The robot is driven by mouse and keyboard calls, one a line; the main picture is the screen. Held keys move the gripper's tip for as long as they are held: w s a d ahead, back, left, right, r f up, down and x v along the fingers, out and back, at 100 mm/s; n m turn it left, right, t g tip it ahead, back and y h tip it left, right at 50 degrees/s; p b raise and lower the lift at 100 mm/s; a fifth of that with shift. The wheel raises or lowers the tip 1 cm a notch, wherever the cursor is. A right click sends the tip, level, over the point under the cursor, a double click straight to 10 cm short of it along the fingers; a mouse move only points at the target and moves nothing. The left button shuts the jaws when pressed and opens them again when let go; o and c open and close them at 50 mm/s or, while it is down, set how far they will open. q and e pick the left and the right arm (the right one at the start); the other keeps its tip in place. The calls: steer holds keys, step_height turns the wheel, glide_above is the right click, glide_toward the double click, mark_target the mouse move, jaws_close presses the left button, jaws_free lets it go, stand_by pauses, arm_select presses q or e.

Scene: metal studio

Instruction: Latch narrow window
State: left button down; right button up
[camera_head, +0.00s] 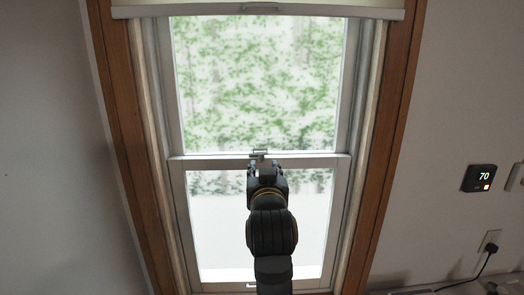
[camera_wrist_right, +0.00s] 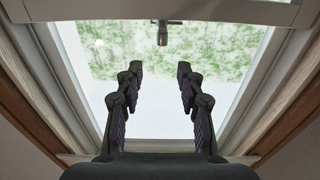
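The narrow window (camera_head: 255,90) stands upright in a wooden frame, with a pale meeting rail (camera_head: 310,156) across its middle. A small metal latch (camera_head: 259,153) sits at the center of that rail. In the right wrist view the latch (camera_wrist_right: 162,33) shows beyond my fingertips, centered between them and apart from both. My right gripper (camera_head: 266,170) is just below the latch in the head view, with its arm coming up from the bottom. In the wrist view the right gripper (camera_wrist_right: 159,72) is open and empty. My left gripper is in neither view.
A shade (camera_head: 330,10) covers the window's top. Wooden trim (camera_head: 395,130) borders both sides. On the right wall are a thermostat (camera_head: 479,178) and an outlet (camera_head: 490,240) with a plugged-in black cord. The space around the latch is clear.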

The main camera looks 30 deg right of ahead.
mark_target(262, 155)
steer(key=p+x, duration=0.5)
steer(key=x, duration=0.5)
steer(key=shift+a, duration=0.1)
steer(key=shift+w+f, duration=0.1)
steer(key=shift+w, duration=0.35)
steer(key=shift+c, duration=0.3)
steer(key=shift+f, duration=0.1)
jaws_close()
